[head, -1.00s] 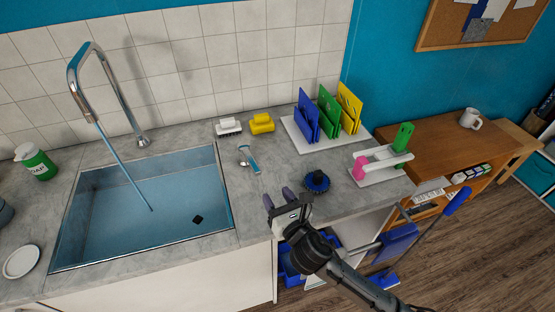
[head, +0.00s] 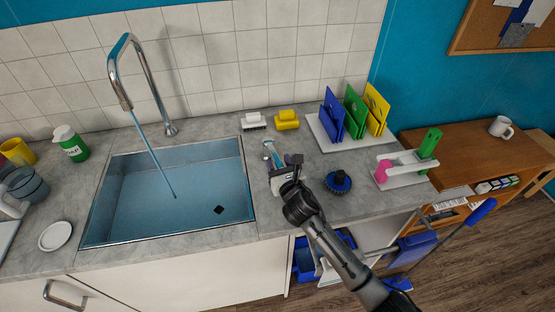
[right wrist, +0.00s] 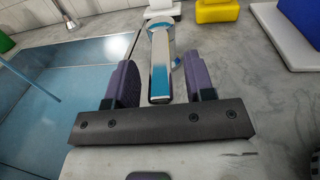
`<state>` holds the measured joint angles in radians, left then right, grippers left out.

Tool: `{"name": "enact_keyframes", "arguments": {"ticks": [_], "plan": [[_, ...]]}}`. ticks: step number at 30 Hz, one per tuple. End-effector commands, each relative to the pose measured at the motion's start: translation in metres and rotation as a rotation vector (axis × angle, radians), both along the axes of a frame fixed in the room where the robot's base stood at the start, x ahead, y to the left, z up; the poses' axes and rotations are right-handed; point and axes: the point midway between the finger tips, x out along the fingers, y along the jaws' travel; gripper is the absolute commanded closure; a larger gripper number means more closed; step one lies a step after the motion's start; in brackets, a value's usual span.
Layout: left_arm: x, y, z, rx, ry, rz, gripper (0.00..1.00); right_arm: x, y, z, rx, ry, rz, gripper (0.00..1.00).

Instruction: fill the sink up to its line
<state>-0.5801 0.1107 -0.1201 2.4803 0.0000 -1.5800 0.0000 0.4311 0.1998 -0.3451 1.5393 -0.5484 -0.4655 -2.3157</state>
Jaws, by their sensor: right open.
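The sink (head: 249,165) is a rectangular basin in the counter, with blue-tinted water (head: 160,205) in it. A curved chrome tap (head: 150,75) stands behind it, and a blue stream (head: 153,150) runs from its spout into the basin. I cannot make out a fill line. A small blue and silver handle (head: 269,149) is on the counter right of the sink; it also shows in the right wrist view (right wrist: 160,65). My right gripper (head: 280,166) is open at this handle, its purple fingers (right wrist: 160,85) on either side with gaps. My left gripper is out of view.
White (head: 254,121) and yellow (head: 287,119) blocks lie behind the handle. A dark blue round brush (head: 338,182) is right of the gripper. A rack of coloured boards (head: 352,110) stands farther right.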

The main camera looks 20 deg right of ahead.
Motion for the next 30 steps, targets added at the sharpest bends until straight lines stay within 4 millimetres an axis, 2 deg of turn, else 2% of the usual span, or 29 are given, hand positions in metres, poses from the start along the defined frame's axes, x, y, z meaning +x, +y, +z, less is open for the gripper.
{"name": "enact_keyframes", "arguments": {"ticks": [6,17,30], "plan": [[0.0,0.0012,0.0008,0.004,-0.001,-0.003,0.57,0.0116,0.0002,0.0001,0.0,0.0,0.0,0.51],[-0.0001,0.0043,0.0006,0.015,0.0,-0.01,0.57,0.0133,0.0002,-0.0001,-0.001,0.0,0.001,0.52],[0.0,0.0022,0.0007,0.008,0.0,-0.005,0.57,0.0131,0.0001,0.0,-0.001,0.0,0.001,0.94]]}}
